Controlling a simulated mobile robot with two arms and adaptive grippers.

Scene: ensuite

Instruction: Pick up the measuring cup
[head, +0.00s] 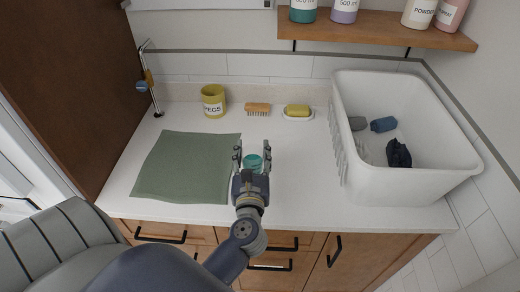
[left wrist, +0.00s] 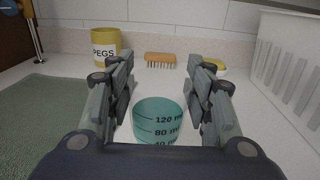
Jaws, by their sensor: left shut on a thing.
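The measuring cup (head: 253,161) is small and teal with dark volume marks. It is upright at the counter's front part, right of the green mat. In the left wrist view the cup (left wrist: 158,122) shows its 120 and 80 marks between the fingers. My left gripper (head: 252,152) reaches from the front and is shut on the cup, one finger on each side. The palm hides the cup's lower part in the left wrist view. I cannot tell whether its base touches the counter. My right gripper is not in view.
A green mat (head: 187,168) lies left. A yellow pegs pot (head: 214,101), a brush (head: 257,108) and a yellow soap on a dish (head: 298,111) stand behind. A large white basket (head: 420,185) holding dark items stands right. A bottle shelf (head: 380,30) hangs above.

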